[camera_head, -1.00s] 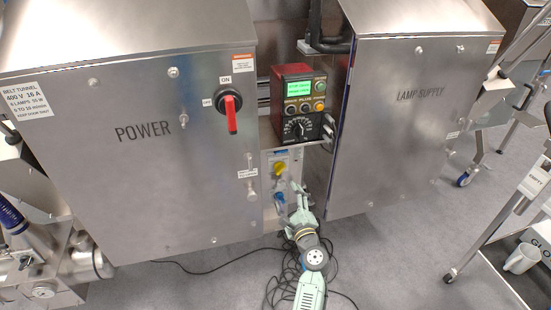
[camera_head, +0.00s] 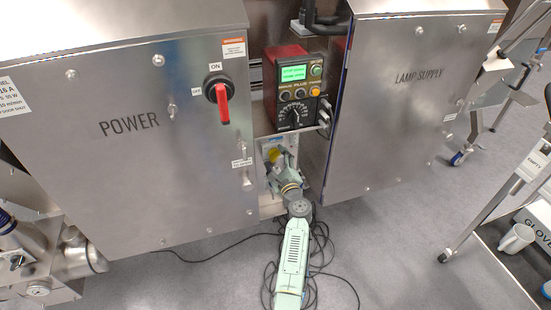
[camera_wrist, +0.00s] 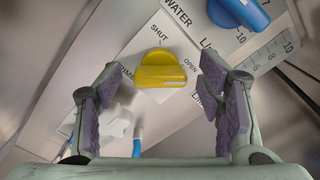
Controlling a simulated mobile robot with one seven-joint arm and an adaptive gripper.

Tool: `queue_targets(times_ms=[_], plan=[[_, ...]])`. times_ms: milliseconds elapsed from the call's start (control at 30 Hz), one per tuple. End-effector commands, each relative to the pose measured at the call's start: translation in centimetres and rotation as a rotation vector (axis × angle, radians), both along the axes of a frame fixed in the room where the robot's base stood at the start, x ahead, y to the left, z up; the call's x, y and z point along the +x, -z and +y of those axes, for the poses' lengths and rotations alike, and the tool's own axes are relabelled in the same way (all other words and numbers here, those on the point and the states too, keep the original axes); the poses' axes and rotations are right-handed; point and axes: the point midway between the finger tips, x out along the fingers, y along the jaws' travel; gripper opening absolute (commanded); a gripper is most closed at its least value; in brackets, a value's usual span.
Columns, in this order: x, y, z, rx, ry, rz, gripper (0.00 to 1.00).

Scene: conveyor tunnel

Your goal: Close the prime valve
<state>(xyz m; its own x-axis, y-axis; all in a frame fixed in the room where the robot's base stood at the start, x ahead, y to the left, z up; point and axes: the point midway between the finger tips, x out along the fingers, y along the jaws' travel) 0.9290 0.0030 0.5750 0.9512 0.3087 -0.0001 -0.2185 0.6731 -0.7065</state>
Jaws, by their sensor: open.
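The prime valve is a yellow knob (camera_wrist: 162,72) on a white label plate, with SHUT printed above it and OPEN to its right. A partly covered label starting "PRIM" is beside it. Its grip bar lies about level in the wrist view, with a pale mark toward its right end. The knob also shows in the head view (camera_head: 272,154), partly hidden by my gripper (camera_head: 280,168). In the wrist view my gripper (camera_wrist: 160,105) is open, with padded fingers left and right of the knob. The fingers appear not to touch it.
A blue knob (camera_wrist: 238,12) marked WATER is close by at upper right. The POWER cabinet (camera_head: 130,160) and LAMP SUPPLY cabinet (camera_head: 400,120) flank the narrow gap. A control box (camera_head: 294,95) sits above the valve. Loose black cables (camera_head: 318,255) lie on the floor.

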Motion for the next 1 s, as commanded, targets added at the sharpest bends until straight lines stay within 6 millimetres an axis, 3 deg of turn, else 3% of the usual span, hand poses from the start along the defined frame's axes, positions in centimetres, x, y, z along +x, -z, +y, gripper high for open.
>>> queue_targets(times_ms=[400,1000], plan=[[0.74,-0.01,0.28,-0.001,-0.001,0.0,0.6],[0.72,-0.01,0.27,-0.001,-0.001,0.0,0.2]])
